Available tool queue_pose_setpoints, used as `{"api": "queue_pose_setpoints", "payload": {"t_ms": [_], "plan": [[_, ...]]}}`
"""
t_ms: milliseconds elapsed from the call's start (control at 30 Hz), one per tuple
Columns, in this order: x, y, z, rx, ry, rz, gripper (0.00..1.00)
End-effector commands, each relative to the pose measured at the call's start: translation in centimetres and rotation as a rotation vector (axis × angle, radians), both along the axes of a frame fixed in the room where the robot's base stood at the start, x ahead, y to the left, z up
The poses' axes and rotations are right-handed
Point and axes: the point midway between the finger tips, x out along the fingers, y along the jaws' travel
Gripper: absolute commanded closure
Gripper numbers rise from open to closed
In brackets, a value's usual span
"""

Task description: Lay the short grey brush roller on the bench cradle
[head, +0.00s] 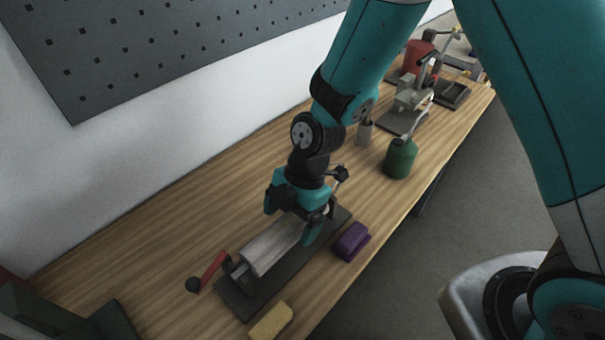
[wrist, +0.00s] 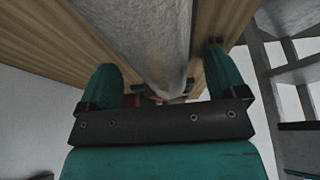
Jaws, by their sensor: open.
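The grey brush roller (head: 273,247) lies lengthwise over the dark base of the bench cradle (head: 237,300), between end supports. A red crank with a dark knob (head: 212,271) stands at its near left end. My gripper (head: 292,216) is at the far right end of the roller, pointing down, with one finger on each side of it. In the wrist view the roller (wrist: 152,35) runs between the two open fingers of my gripper (wrist: 163,72), with gaps visible on both sides. The roller's far end is partly hidden by my gripper.
A purple block (head: 352,241) lies close to the right of the cradle, and a yellow block (head: 271,322) near its front end. The wooden bench (head: 165,225) is clear on the wall side.

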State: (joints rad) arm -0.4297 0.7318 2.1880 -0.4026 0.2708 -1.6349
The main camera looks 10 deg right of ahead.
Motion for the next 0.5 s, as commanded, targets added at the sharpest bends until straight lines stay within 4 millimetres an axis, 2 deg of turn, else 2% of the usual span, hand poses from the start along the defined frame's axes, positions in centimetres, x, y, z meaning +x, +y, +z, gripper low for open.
{"api": "queue_pose_setpoints", "payload": {"t_ms": [300, 500], "plan": [[1.9, -2.6, 7.4, 0.004, -0.009, -0.003, 0.09], [2.8, -4.0, 11.5, 0.002, -0.007, -0.002, 0.09]]}}
